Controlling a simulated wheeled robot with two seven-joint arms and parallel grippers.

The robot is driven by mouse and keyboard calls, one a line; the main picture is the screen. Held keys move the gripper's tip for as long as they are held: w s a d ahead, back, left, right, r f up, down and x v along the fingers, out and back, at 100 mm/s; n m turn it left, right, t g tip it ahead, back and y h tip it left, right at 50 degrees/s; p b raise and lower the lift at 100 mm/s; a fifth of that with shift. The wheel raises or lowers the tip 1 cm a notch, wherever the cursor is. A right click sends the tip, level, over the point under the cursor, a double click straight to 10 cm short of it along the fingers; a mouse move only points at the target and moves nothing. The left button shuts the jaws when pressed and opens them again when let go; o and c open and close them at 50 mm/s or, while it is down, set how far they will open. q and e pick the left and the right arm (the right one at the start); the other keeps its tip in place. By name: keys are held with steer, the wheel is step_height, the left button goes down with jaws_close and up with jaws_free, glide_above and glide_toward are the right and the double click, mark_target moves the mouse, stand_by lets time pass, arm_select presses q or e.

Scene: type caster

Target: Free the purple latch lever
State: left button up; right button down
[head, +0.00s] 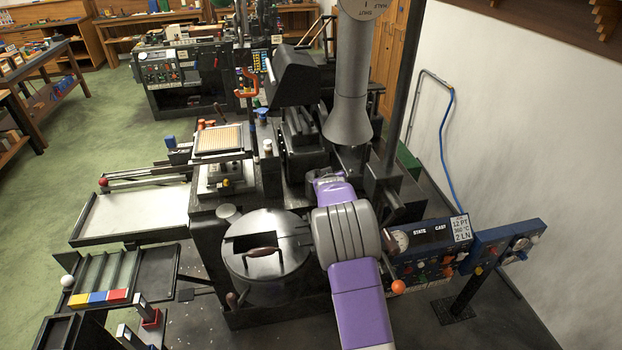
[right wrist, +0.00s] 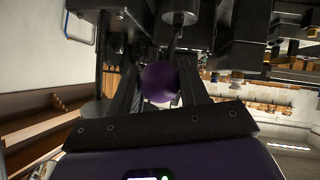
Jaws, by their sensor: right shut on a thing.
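The latch lever's round purple knob (right wrist: 158,78) shows in the right wrist view, between the two dark fingers of my right gripper (right wrist: 160,90). The gripper is shut on the knob. A dark rod runs up from the knob toward the machine's metal parts; how the latch sits there is too dark to tell. In the head view my purple and grey right arm reaches over the front of the casting machine, and it hides the lever and the fingertips. My left gripper is in neither view.
A round lidded pot (head: 266,283) with a wooden handle stands left of my right arm. A grey funnel-ended pipe (head: 350,85) hangs close above the wrist. A control panel (head: 430,245) is at the right. Trays (head: 130,215) stick out at the left.

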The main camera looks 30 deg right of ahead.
steer(key=shift+w+d+r, duration=0.1)
steer(key=shift+d+r, duration=0.05)
steer(key=shift+r, duration=0.2)
steer(key=shift+w+r, duration=0.1)
steer(key=c, duration=0.8)
jaws_free()
steer(key=shift+c, duration=0.2)
steer(key=shift+o, duration=1.1)
steer(key=v, duration=0.7)
steer(key=shift+s, duration=0.25)
